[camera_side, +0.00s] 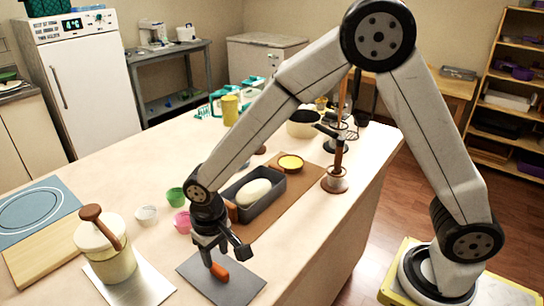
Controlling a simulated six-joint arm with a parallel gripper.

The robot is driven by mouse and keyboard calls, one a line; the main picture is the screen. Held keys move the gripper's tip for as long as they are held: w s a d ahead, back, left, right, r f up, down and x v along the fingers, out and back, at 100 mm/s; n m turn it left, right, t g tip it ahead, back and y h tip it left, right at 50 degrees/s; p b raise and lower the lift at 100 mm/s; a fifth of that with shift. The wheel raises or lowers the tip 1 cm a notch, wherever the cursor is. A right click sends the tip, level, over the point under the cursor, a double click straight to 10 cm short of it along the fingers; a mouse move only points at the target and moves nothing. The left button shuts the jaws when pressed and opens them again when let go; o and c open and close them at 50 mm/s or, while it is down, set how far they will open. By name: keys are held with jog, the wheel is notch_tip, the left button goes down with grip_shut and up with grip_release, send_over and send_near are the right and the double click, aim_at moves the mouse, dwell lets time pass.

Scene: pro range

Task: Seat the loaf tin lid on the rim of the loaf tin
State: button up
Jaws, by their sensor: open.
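The loaf tin (270,203) is a dark grey rectangular tin with a pale oval loaf of dough (254,193) inside. Its top is uncovered, and it sits on a brown board or mat. The loaf tin lid (238,291) is a flat grey plate with an orange handle (220,272), lying on the counter in front of the tin. My gripper (221,256) is open and points down just above the lid's handle. I cannot tell whether its fingers are around the handle or above it. My gripper's body partly hides the tin's near left end.
A cream crock with a brown-handled lid (108,262) stands on a metallic sheet at the left. Pink (183,222), green (176,196) and white (147,215) small cups stand left of the tin.

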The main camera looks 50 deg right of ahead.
aim_at(218, 268)
jog(key=shift+f, duration=2.1)
grip_shut()
jog(key=shift+r, duration=0.1)
jog(key=shift+r, duration=3.45)
